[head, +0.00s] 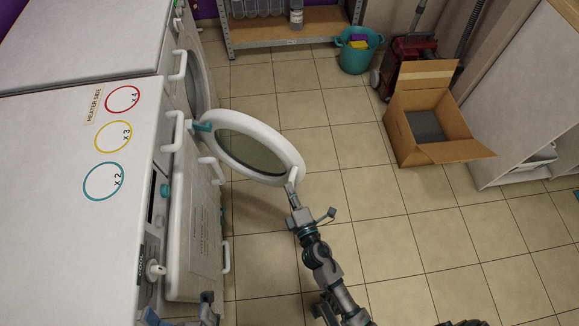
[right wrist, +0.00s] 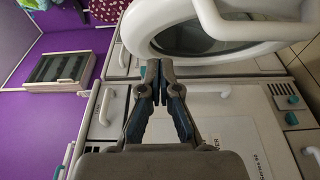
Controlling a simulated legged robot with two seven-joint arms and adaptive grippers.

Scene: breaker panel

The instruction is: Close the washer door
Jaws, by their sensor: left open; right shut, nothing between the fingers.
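The washer door (head: 287,143) is a round white ring with dark glass. It stands swung out from the front of the white washer (head: 60,250), with a teal piece near its hinge side. My right gripper (head: 291,188) is shut and empty, its tips at the door's outer rim near the handle; I cannot tell if they touch. In the right wrist view the shut fingers (right wrist: 158,68) point at the rim of the door (right wrist: 145,25). My left gripper (head: 179,308) is open at the bottom edge, by the washer's front, partly cut off.
An open cardboard box (head: 430,125), a red vacuum cleaner (head: 410,55) and a teal bucket (head: 357,58) stand on the tiled floor at the back right. A metal shelf (head: 290,30) is at the back.

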